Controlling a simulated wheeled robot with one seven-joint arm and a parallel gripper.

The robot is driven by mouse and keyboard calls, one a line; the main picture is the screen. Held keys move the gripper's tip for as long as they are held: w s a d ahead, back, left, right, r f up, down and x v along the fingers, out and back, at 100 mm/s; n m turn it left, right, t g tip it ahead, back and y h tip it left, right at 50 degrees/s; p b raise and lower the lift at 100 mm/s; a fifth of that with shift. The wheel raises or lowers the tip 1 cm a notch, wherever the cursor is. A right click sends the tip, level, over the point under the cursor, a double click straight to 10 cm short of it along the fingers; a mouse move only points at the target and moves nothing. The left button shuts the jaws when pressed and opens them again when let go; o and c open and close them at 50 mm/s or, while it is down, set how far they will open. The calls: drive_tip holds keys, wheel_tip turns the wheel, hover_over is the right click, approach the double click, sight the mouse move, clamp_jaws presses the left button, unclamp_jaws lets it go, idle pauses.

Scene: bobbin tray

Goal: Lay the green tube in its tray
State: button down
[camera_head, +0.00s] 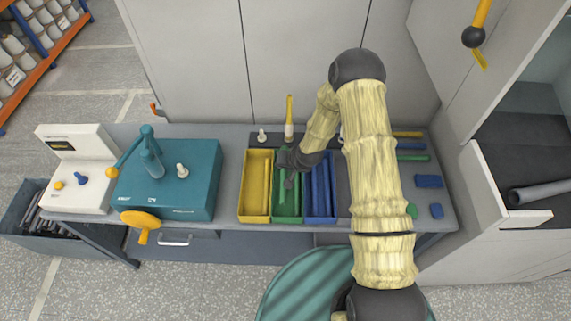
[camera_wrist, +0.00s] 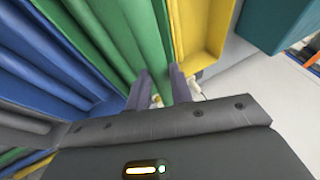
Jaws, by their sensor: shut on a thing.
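The green tray (camera_head: 287,217) stands between the yellow tray and the blue tray on the bench. My gripper (camera_head: 288,178) is over the green tray, pointing down. In the wrist view its two fingers (camera_wrist: 158,90) are closed on a green tube (camera_wrist: 155,62), which runs lengthwise along the tray. A long green form also shows in the tray in the head view (camera_head: 282,190). My gripper hides part of the tray, and I cannot tell whether the held tube touches the tray floor.
The yellow tray (camera_head: 256,217) and the blue tray (camera_head: 321,217) adjoin the green one. A teal box (camera_head: 190,200) with a post stands left. Yellow, blue and green tubes (camera_head: 412,157) lie at the right, near blue blocks (camera_head: 428,181). A yellow upright post (camera_head: 289,110) stands behind.

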drive_tip(key=shift+f+b, duration=1.8)
drive_tip(key=shift+f, duration=1.5)
drive_tip(key=c, duration=1.2)
unclamp_jaws()
drive_tip(key=shift+o, duration=0.2)
drive_tip(key=shift+r, duration=0.1)
drive_tip(key=b+v, duration=0.3)
drive_tip(key=v, duration=1.4)
drive_tip(key=shift+s+d, duration=0.1)
